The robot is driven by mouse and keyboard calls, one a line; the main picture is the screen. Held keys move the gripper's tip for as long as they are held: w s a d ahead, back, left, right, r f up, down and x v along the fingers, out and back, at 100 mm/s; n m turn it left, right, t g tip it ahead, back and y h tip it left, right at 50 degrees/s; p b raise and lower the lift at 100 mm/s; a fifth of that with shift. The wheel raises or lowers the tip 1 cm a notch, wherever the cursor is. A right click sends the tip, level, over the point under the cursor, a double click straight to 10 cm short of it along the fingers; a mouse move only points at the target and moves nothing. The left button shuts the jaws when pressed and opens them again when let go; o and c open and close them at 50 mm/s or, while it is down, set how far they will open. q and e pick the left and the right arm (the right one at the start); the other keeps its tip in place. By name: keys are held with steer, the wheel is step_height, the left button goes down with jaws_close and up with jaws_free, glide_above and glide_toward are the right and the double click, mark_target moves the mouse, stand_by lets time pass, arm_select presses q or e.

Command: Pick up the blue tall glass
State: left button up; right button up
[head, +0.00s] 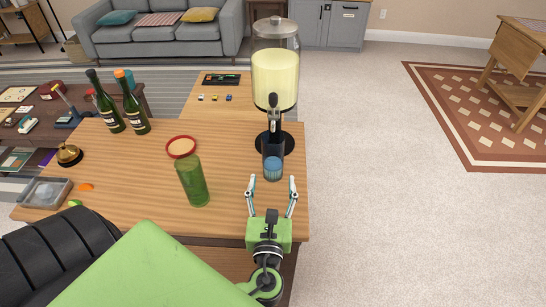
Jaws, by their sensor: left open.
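The blue tall glass (272,168) stands near the right edge of the wooden bar top, in front of the drink dispenser's tap. Its blue lower part shows clearly; its upper part looks dark against the dispenser's base. My left gripper (272,183) is open and empty, just on the near side of the glass. Its two fingers point away from me toward the glass, one to each side of it in the picture. Whether they touch it I cannot tell, but no grip shows. My right gripper is not in view.
The dispenser (275,78) with pale yellow liquid stands just behind the glass. A green glass (192,182) and a red-rimmed round item (181,147) are to the left. Two dark bottles (135,105) stand further left. The wooden top (232,150) is bare between the green glass and the gripper.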

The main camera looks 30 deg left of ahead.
mark_target(273, 167)
arm_select(q)
steer(key=x, duration=0.2)
steer(key=shift+w+a, duration=0.2)
steer(key=shift+w, duration=0.1)
steer(key=shift+w+a, duration=0.2)
steer(key=shift+w, duration=0.1)
steer(key=x, duration=0.1)
steer(key=p+x, duration=0.1)
steer(key=x, duration=0.1)
steer(key=p+x, duration=0.1)
steer(key=shift+w+a+r, duration=0.25)
steer(key=shift+r, duration=0.1)
steer(key=shift+w+a, duration=0.15)
steer(key=shift+w, duration=0.05)
steer(key=c, duration=1.5)
steer(key=shift+c, duration=0.6)
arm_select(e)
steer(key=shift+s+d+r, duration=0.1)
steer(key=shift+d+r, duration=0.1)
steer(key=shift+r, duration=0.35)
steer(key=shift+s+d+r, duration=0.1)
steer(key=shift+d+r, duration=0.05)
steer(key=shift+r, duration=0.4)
arm_select(q)
steer(key=shift+r, duration=0.1)
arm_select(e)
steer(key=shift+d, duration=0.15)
